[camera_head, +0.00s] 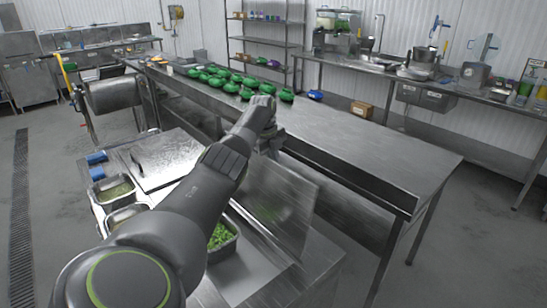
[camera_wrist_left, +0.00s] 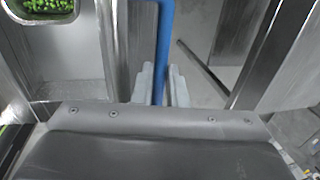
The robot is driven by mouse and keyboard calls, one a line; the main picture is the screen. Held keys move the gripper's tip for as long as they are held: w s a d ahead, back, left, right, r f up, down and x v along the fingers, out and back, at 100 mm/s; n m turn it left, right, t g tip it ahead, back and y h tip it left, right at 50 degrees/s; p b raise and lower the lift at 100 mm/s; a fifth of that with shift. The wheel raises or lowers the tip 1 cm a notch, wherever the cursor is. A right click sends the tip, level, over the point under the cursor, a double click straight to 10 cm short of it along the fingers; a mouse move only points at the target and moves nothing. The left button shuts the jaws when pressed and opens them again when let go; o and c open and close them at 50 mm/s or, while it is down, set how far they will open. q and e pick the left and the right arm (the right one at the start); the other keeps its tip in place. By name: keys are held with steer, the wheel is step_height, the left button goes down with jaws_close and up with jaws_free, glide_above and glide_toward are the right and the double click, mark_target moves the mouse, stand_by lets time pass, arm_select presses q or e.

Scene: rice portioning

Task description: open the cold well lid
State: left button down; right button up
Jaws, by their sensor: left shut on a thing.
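The cold well lid (camera_head: 275,205) is a steel panel standing tilted up at the right of the prep counter in the head view. Beside its lower edge, a pan of green food (camera_head: 222,237) shows uncovered; the green food also shows at the top left of the left wrist view (camera_wrist_left: 45,6). My left gripper (camera_wrist_left: 162,75) is shut on a blue handle (camera_wrist_left: 163,40), with one finger on each side. In the head view my left arm reaches over the counter to the lid's upper edge, and its fingers are mostly hidden. My right gripper is not in view.
A long steel table (camera_head: 350,140) stands behind the lid, with several green bundles (camera_head: 230,87) on its far left. The table's right half is clear.

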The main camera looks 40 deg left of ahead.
arm_select(q)
steer(key=shift+d+f, duration=0.2)
steer(key=shift+f, duration=0.35)
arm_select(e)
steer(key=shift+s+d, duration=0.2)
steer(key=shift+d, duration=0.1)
arm_select(q)
steer(key=c, duration=1.5)
jaws_free()
steer(key=shift+o, duration=0.2)
steer(key=shift+w+f, duration=0.1)
steer(key=shift+w, duration=0.1)
steer(key=shift+w+a, duration=0.2)
steer(key=shift+s+r, duration=0.2)
steer(key=shift+r, duration=0.05)
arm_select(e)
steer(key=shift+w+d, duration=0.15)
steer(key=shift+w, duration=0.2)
arm_select(q)
steer(key=shift+w, duration=0.1)
steer(key=shift+a, duration=0.1)
